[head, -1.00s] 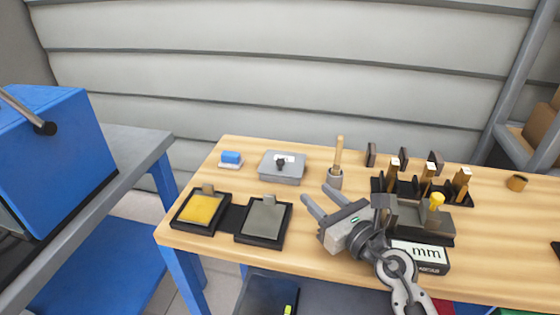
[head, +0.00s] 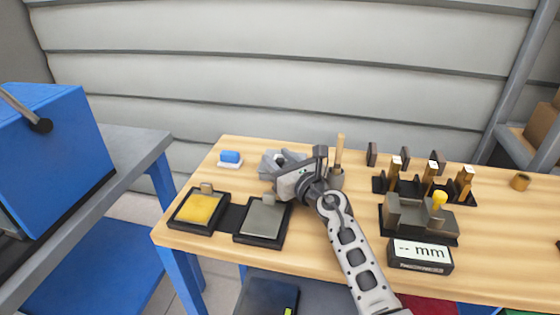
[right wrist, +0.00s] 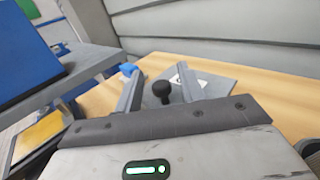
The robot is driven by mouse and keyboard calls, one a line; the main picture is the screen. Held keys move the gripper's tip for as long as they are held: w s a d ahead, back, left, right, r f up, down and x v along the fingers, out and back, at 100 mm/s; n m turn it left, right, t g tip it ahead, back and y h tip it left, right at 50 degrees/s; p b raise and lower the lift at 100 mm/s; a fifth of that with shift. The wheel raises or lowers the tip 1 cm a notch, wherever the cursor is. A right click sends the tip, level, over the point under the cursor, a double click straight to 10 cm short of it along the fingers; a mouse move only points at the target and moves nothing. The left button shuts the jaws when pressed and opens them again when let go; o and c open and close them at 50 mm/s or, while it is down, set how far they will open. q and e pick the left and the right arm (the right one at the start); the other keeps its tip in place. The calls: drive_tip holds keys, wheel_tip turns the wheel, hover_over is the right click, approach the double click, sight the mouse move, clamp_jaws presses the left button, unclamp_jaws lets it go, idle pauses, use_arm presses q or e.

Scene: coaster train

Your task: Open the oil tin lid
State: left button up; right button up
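The oil tin is a flat grey box, mostly hidden behind my right gripper (head: 281,161) in the head view. In the right wrist view, its grey lid (right wrist: 214,86) with a pale label shows beyond the fingers. A black round knob (right wrist: 162,90) stands up on the lid. The two fingers of my right gripper (right wrist: 163,72) are apart, one on each side of the knob, with gaps visible between them and it. The lid appears to sit on the tin. My left gripper is not in view.
A blue-topped block (head: 230,157) lies left of the tin. A yellow pad (head: 200,208) and a grey pad (head: 263,218) lie in front. A cup with a wooden-handled tool (head: 336,178) stands close on the right. A gauge display (head: 420,254) and wooden-handled stamps stand further right.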

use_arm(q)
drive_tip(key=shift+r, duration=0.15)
